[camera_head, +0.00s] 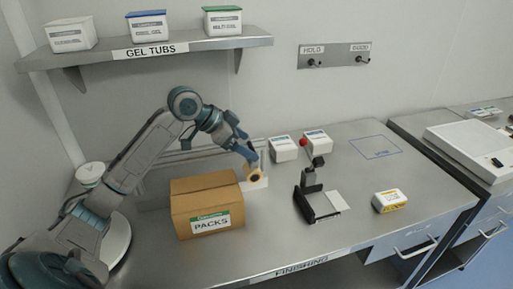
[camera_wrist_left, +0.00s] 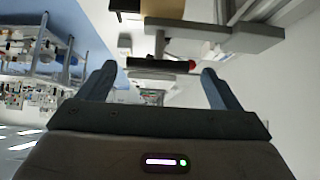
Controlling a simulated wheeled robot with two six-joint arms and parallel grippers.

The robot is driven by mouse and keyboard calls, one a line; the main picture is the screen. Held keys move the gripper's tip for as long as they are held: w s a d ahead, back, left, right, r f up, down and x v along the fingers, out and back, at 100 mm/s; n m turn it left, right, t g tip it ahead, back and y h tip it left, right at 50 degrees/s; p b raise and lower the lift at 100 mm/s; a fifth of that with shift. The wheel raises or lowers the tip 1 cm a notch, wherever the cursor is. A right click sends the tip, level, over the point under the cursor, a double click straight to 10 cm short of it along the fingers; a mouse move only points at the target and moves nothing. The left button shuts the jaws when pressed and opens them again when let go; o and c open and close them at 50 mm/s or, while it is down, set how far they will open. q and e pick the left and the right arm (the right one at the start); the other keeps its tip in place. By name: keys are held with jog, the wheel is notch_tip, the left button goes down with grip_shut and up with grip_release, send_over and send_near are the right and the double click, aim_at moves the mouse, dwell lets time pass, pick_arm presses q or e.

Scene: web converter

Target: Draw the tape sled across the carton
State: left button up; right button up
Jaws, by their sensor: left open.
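A brown carton (camera_head: 190,215) labelled PACKS stands closed on the steel bench. A small pale piece with a tan ring (camera_head: 255,177), which looks like the tape sled, sits at the carton's right rear edge; whether it rests on the carton or beside it I cannot tell. My left gripper (camera_head: 250,156) is just above it, pointing down and to the right, open. The left wrist view shows the two fingers (camera_wrist_left: 160,80) spread with nothing held between them. The sled is not clear in that view. My right gripper is not in view.
A shelf (camera_head: 150,52) with tubs hangs above. The bench's back right is clear.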

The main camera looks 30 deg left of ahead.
aim_at(252, 147)
pick_arm(q)
jog(key=p+x, duration=0.1)
jog(key=x, duration=0.2)
jog(key=shift+d, duration=0.2)
jog(key=shift+w+d+f, duration=0.1)
jog(key=shift+w+f, duration=0.1)
jog(key=shift+w+d+f, duration=0.15)
jog(key=shift+w+f, duration=0.05)
jog(key=shift+f, duration=0.2)
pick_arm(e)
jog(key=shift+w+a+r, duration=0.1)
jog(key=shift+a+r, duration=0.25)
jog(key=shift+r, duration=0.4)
